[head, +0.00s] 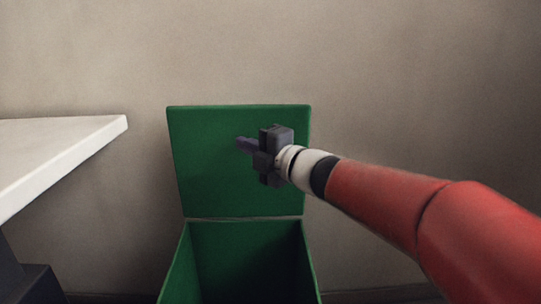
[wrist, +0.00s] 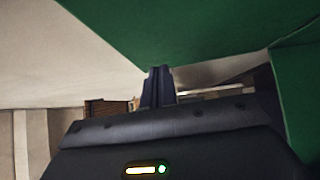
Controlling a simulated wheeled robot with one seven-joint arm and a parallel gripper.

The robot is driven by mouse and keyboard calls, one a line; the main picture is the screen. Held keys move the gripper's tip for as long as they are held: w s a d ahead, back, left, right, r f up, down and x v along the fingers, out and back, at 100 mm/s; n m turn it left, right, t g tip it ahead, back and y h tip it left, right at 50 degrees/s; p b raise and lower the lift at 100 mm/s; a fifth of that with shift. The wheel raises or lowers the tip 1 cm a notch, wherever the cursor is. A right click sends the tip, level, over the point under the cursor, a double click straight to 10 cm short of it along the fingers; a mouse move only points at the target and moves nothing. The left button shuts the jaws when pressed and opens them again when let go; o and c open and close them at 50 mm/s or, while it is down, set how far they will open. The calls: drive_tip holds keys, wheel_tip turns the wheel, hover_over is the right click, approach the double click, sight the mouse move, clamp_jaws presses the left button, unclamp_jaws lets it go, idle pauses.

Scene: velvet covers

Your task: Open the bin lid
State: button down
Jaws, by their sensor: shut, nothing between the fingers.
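The green bin (head: 240,262) stands against the wall with its top open. Its green lid (head: 215,180) stands upright along the bin's back edge, and the dark inside of the bin shows below it. My gripper (head: 240,143) is in front of the lid's upper middle, fingers pointing left. In the wrist view my gripper's fingers (wrist: 158,72) are together, with nothing between them. The green lid (wrist: 190,30) fills the top of the wrist view, close to the fingertips. I cannot tell whether the fingers touch it.
A white table (head: 60,150) stands at the left, its corner near the bin's left side. The beige wall (head: 400,60) is behind the bin. The space above the bin's opening is clear below my arm.

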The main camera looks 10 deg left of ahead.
drive_tip(key=shift+w+a+r, duration=0.1)
drive_tip(key=shift+w+a, duration=0.1)
drive_tip(key=shift+w, duration=0.75)
drive_tip(key=shift+w+a, duration=0.15)
drive_tip(key=shift+w, duration=0.75)
